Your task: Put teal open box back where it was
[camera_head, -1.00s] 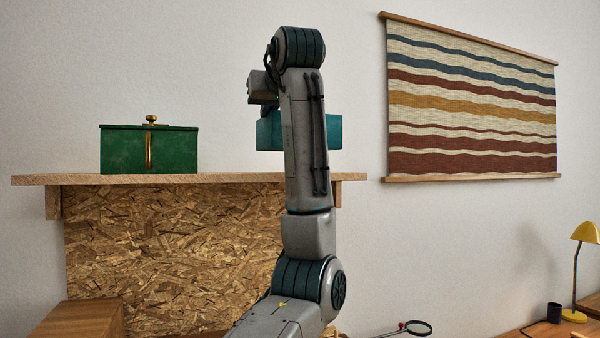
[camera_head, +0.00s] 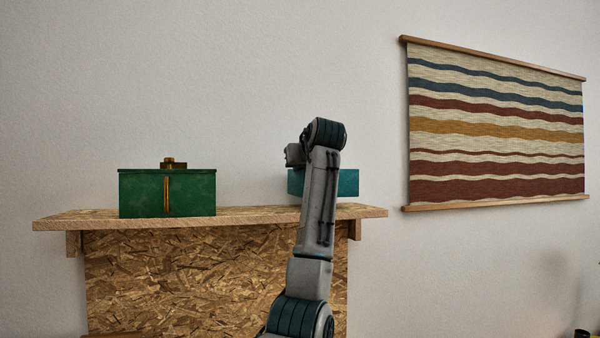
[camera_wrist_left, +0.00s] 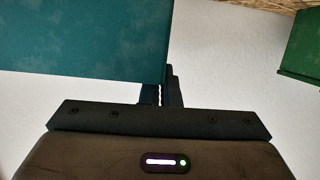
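The teal open box (camera_head: 347,183) shows above the right end of the OSB shelf top (camera_head: 260,221), partly behind my left arm. Its underside looks close to the shelf; I cannot tell whether it touches. In the left wrist view, the teal box (camera_wrist_left: 80,40) fills the upper left. The fingers of my left gripper (camera_wrist_left: 162,92) sit at the box's edge and appear closed on its wall. In the head view only a part of the left gripper (camera_head: 294,155) shows; the fingers are hidden. My right gripper is not in view.
A green box (camera_head: 167,194) with a brass knob and strap stands on the left part of the shelf. It also shows in the left wrist view (camera_wrist_left: 302,50). Bare shelf lies between the two boxes. A striped wall hanging (camera_head: 495,125) is on the right wall.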

